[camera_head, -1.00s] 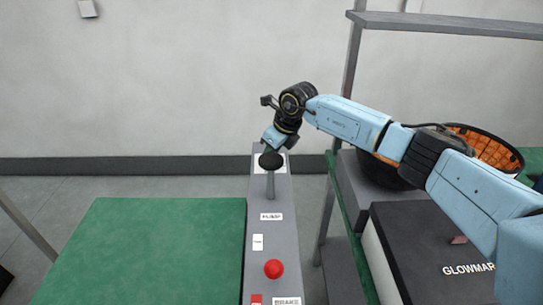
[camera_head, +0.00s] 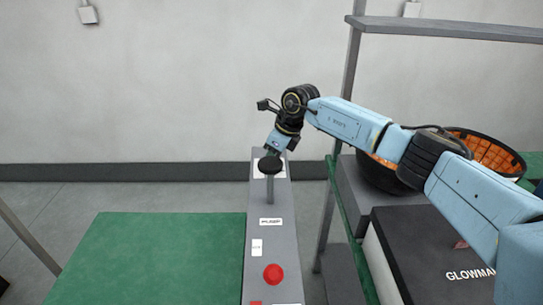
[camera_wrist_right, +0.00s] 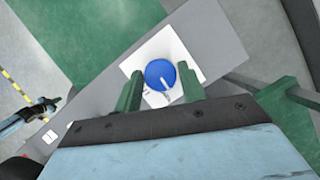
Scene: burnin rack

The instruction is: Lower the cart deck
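The green cart deck (camera_head: 150,258) lies left of a grey control panel (camera_head: 285,240). A black-topped lever (camera_head: 270,166) stands on the panel behind the PUMP label. At the panel's far end is a white plate (camera_wrist_right: 185,53) with a blue round knob (camera_wrist_right: 158,74) bearing a pale pointer.
A red button (camera_head: 273,274) sits on the near panel. To the right, a metal rack (camera_head: 350,85) carries a black basket with an orange inside (camera_head: 490,152) and a dark GLOWMAR box (camera_head: 430,240).

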